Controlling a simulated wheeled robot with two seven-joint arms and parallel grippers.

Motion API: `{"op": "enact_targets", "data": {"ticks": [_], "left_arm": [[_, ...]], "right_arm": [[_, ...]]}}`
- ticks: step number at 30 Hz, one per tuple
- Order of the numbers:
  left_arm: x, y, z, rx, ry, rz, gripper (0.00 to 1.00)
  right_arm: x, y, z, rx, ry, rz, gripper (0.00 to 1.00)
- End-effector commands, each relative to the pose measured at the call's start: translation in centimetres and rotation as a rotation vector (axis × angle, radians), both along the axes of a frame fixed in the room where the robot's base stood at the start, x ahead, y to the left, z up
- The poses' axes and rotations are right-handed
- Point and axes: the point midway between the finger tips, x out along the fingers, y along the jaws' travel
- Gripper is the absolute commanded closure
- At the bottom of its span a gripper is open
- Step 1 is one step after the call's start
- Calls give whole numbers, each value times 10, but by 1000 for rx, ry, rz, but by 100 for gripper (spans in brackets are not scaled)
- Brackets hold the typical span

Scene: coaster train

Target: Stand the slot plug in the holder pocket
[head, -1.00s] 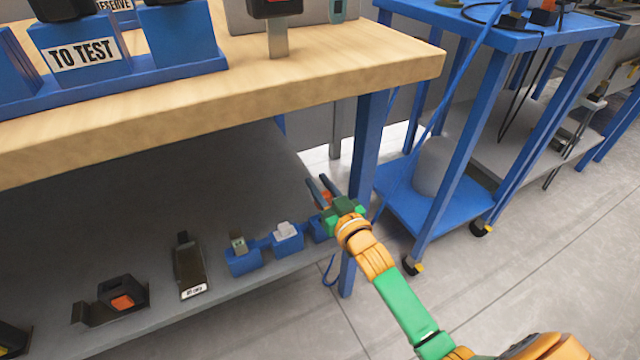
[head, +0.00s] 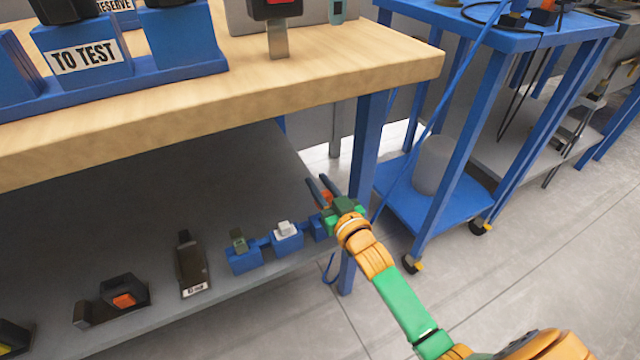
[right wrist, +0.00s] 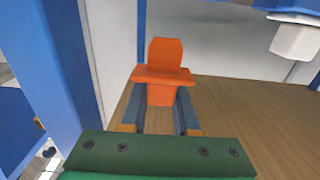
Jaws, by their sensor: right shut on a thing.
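My right gripper (head: 318,181) is shut on an orange slot plug, the orange piece (right wrist: 164,74) between its two dark fingers in the right wrist view. The plug has a wide crosspiece and a block above it; only a small orange patch shows in the head view (head: 327,196). The blue holder (head: 243,262) stands on the grey lower shelf, with several pockets in a row. A dark greenish piece (head: 238,238) is in its left pocket and a white piece (head: 285,229) in the middle one. My gripper is at the holder's right end and partly hides the right pocket (head: 318,229). My left gripper is out of view.
A blue table leg (head: 367,145) stands close beside my right gripper. The wooden tabletop (head: 330,68) overhangs the shelf (head: 150,210). A dark labelled tool (head: 191,262) and a black-and-orange item (head: 122,292) lie left of the holder. A blue cart (head: 440,200) stands at right.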

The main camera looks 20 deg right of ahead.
Motion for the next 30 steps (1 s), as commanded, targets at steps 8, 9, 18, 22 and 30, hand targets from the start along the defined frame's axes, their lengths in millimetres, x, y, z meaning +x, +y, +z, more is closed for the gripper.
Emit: {"op": "enact_targets", "data": {"ticks": [8,9,18,22,30], "left_arm": [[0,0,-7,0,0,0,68],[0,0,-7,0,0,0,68],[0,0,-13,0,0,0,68],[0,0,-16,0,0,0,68],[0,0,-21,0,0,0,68]], "right_arm": [[0,0,-8,0,-1,0,100],[0,0,-9,0,-1,0,100],[0,0,-16,0,-1,0,100],[0,0,-20,0,0,0,100],[0,0,-27,0,0,0,100]]}}
